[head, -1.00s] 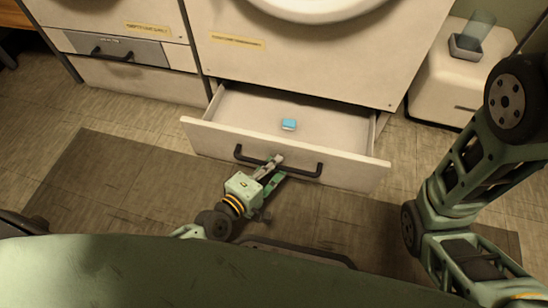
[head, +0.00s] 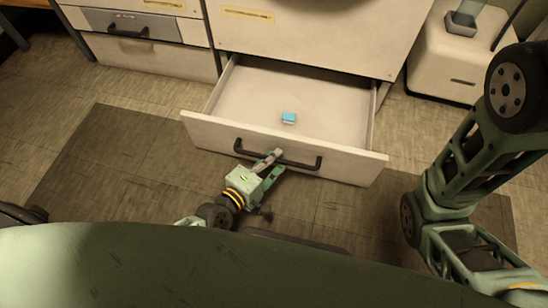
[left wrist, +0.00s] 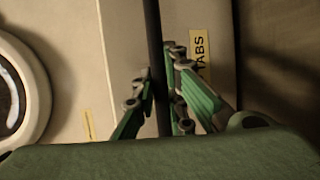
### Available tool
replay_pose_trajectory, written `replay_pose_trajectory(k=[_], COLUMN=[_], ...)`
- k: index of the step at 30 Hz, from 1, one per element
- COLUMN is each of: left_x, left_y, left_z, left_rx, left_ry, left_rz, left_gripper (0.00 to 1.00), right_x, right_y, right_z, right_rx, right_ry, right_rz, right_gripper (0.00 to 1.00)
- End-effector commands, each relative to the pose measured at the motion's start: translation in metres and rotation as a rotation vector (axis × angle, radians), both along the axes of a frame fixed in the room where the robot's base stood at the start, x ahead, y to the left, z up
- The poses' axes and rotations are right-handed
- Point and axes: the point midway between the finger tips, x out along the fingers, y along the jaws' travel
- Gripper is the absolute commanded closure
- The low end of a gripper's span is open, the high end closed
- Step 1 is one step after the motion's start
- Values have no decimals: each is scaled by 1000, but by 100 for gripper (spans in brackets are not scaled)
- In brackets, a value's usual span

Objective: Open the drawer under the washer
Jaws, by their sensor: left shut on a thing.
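The drawer (head: 215,133) under the washer (head: 320,40) is pulled well out, with its inside showing. A small blue block (head: 289,118) lies on the drawer floor. A dark bar handle (head: 312,164) runs across the drawer front. In the left wrist view the green fingers (left wrist: 163,100) sit on both sides of the dark handle bar (left wrist: 155,35). My right arm shows at the right edge of the head view, but its gripper is out of view.
A second cabinet with a closed drawer and dark handle (head: 128,32) stands at the left. A white box unit (head: 455,60) with a grey holder on top stands at the right. A dark mat (head: 120,160) covers the floor in front.

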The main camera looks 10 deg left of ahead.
Motion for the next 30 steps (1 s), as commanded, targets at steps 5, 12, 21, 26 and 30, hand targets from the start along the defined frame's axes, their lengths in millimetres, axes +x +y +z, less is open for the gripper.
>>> replay_pose_trajectory(k=[5,12,21,26,30], left_x=[1,0,-7,-28,-48], left_y=[-1,0,3,13,22], left_z=[2,1,1,5,9], left_rx=[-7,-3,0,0,-1], left_ry=[-1,-1,1,2,1], left_rz=[1,1,0,-1,-1], left_gripper=[80,70,70,70,70], right_x=[0,-1,-2,-2,-2], right_y=[0,0,-1,0,0], right_z=[0,0,0,0,0], right_rx=[0,0,1,1,1], right_ry=[0,-1,-3,-3,-4], right_rz=[0,0,2,2,2], right_gripper=[60,60,60,60,60])
